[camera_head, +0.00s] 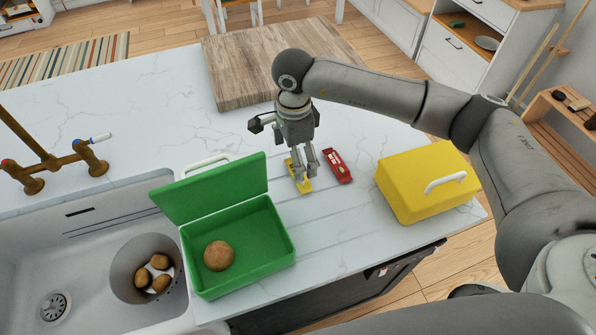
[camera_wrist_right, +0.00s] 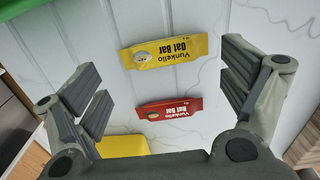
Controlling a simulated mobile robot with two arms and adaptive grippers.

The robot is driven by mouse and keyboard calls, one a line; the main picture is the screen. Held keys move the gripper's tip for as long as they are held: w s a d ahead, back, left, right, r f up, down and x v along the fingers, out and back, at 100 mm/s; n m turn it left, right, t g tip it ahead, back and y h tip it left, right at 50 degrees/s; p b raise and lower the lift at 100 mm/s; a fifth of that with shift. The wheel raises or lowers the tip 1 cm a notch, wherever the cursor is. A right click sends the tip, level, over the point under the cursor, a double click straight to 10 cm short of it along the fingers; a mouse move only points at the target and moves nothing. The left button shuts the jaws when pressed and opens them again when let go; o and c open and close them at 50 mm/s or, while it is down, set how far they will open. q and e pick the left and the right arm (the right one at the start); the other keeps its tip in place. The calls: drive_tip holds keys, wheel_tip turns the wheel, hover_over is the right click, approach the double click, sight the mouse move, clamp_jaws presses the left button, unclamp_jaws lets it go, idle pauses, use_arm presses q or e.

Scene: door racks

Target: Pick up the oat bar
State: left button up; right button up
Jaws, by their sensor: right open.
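A yellow-wrapped oat bar (camera_head: 304,187) lies flat on the white marble counter, partly hidden by my right gripper in the head view. In the right wrist view the yellow oat bar (camera_wrist_right: 180,52) shows its printed label upside down. A red-wrapped bar (camera_head: 337,166) lies just right of it; in the wrist view the red bar (camera_wrist_right: 170,107) is below the yellow one, and its label seems to read Oat Bar too. My right gripper (camera_head: 306,174) points down above the yellow bar, its fingers (camera_wrist_right: 165,88) apart with nothing between them. My left gripper is not in view.
An open green box (camera_head: 270,240) holding a round brown item (camera_head: 219,256) stands left of the bars. A closed yellow box (camera_head: 410,190) stands right, near the counter edge. A wooden board (camera_head: 240,75) lies behind. The sink (camera_head: 85,265) is at far left.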

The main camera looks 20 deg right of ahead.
drive_tip(key=shift+f, duration=0.4)
wheel_tip(320, 180, down, 5)
drive_tip(key=p, duration=0.3)
drive_tip(key=shift+w+r, duration=0.15)
drive_tip(key=shift+r, duration=0.05)
drive_tip(key=shift+f, duration=0.45)
drive_tip(key=shift+c, duration=0.2)
drive_tip(key=shift+f, duration=0.1)
drive_tip(key=c, duration=1.1)
